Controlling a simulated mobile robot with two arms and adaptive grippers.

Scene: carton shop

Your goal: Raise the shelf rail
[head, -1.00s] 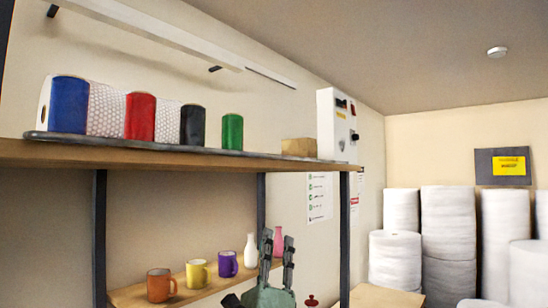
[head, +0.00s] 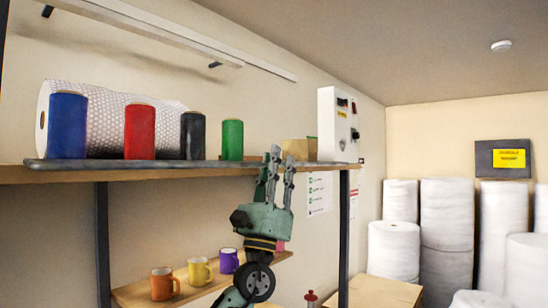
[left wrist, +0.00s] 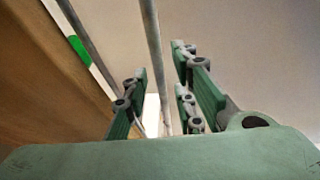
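The shelf rail (head: 140,165) is a long dark grey bar along the front edge of the upper wooden shelf. My left gripper (head: 280,156) comes up from below, fingers pointing upward. Its fingertips overlap the rail's right part in the head view. In the left wrist view, the left gripper (left wrist: 160,85) has its fingers spread apart, with a grey bar (left wrist: 152,45), apparently the rail, running between and beyond them. Contact with the rail cannot be made out. My right gripper is not in view.
A brown box (head: 297,150) is near the fingertips. Mugs (head: 164,284) stand on the lower shelf.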

